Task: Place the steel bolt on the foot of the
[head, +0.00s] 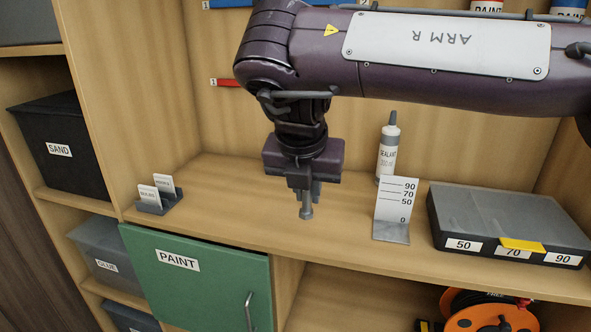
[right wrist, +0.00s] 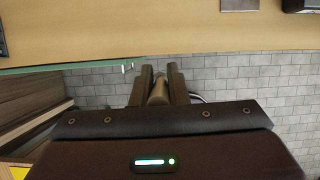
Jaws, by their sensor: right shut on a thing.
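My right gripper (head: 306,188) points down over the bench shelf and is shut on a steel bolt (head: 306,212). The bolt hangs from the fingers with its round end low; I cannot tell whether that end touches the shelf. In the right wrist view the bolt (right wrist: 158,93) shows between the two fingers (right wrist: 160,74). My left gripper is not in view.
A sealant bottle (head: 388,150) stands behind the scale plate. A dark case (head: 510,215) labelled 50, 70 and 90, with a yellow tab (head: 522,244), lies at the right. A card holder (head: 158,203) is at the left. The shelf (head: 235,212) between is clear.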

